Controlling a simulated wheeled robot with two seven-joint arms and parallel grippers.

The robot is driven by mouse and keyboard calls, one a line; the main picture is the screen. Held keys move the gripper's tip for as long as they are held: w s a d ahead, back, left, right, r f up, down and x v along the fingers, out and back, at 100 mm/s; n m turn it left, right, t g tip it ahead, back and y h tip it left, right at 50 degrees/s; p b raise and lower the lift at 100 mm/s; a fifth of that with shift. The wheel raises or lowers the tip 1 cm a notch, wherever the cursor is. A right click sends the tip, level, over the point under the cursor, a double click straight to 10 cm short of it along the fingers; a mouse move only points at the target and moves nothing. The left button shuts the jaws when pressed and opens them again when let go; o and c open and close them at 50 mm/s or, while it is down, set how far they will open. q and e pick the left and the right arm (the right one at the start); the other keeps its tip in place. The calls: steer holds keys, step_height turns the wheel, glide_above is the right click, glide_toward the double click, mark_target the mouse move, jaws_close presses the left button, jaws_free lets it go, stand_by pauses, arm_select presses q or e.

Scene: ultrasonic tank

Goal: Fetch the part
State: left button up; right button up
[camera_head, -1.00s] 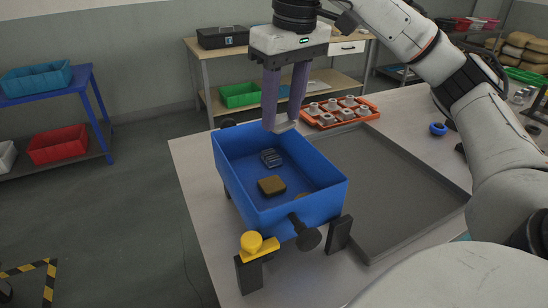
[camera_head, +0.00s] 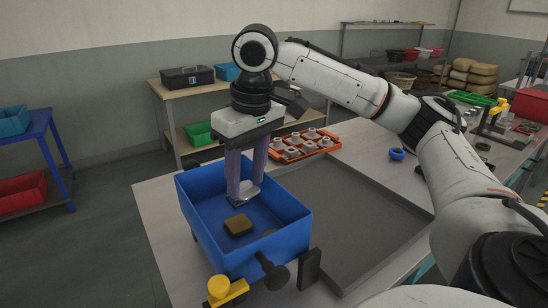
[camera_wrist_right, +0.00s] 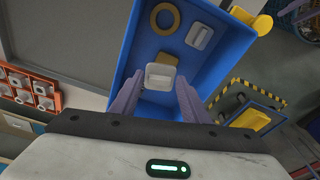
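The blue tank (camera_head: 205,235) stands on the table in the head view, and its wall also shows in the wrist view (camera_wrist_right: 118,75). My right gripper (camera_head: 246,190) points down into the tank, its fingers closed on a small pale grey part (camera_wrist_right: 160,76). The part seems to hang above the tank floor. Inside the tank, a brown block (camera_head: 238,225) lies in front of the gripper. The wrist view also shows a tan ring (camera_wrist_right: 165,18), a pale grey block (camera_wrist_right: 200,36) and a tan block (camera_wrist_right: 167,62) partly hidden by the held part. My left gripper is out of view.
A shallow grey tray (camera_head: 365,215) lies right of the tank. An orange rack (camera_head: 318,140) of several pale parts stands behind it. A yellow knob (camera_head: 219,285) and a black knob (camera_head: 275,275) stick out at the tank's front. A blue ring (camera_head: 397,154) lies on the table's right.

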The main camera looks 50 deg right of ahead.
steer(key=o, duration=0.4)
steer(key=shift+r, duration=0.1)
steer(key=r, duration=0.3)
steer(key=s+r, duration=0.1)
steer(key=r, duration=0.6)
steer(key=shift+s, duration=0.3)
